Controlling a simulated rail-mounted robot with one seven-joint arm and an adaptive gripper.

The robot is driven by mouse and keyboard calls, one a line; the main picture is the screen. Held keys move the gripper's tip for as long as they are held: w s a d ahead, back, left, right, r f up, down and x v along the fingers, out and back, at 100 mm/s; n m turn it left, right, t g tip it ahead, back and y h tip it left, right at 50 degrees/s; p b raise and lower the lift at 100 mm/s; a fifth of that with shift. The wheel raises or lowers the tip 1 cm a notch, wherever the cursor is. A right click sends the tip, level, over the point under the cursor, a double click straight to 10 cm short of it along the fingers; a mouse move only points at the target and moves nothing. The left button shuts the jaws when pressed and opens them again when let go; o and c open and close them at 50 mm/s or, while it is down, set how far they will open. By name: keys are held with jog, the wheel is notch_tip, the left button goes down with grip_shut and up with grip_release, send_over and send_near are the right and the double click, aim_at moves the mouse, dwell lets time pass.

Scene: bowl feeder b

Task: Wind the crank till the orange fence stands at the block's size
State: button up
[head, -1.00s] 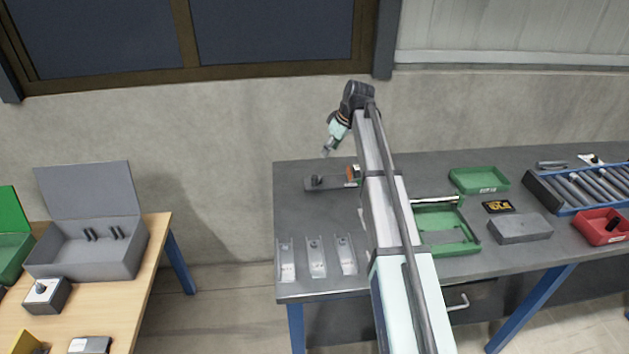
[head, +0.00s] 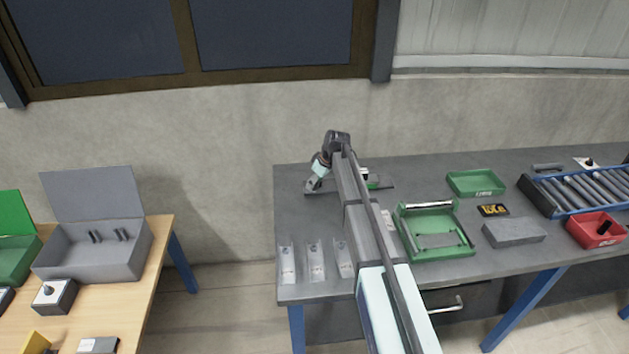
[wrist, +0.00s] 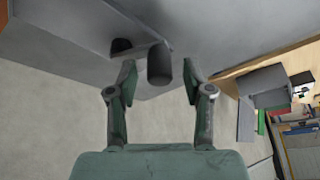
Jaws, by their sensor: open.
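In the wrist view, a dark rounded crank knob (wrist: 159,65) sits at the end of a short grey crank arm (wrist: 144,51), beside a grey body (wrist: 65,35). My gripper (wrist: 160,72) is open, with one fingertip on each side of the knob and gaps to both. In the head view, my gripper (head: 312,185) is low at the left end of a dark grey rail device (head: 384,182) at the back left of the bench. My arm covers the middle of this device. I cannot make out the orange fence or the block there.
A green fixture (head: 435,252), a grey slab (head: 514,232), a black display with yellow characters (head: 494,210), a green tray (head: 475,184) and a red bin (head: 597,229) lie to the right.

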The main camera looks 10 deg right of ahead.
jog(key=shift+w+a+f, duration=0.2)
jog(key=shift+f, duration=0.45)
grip_shut()
jog(key=shift+a+m, duration=0.1)
jog(key=shift+m, duration=0.2)
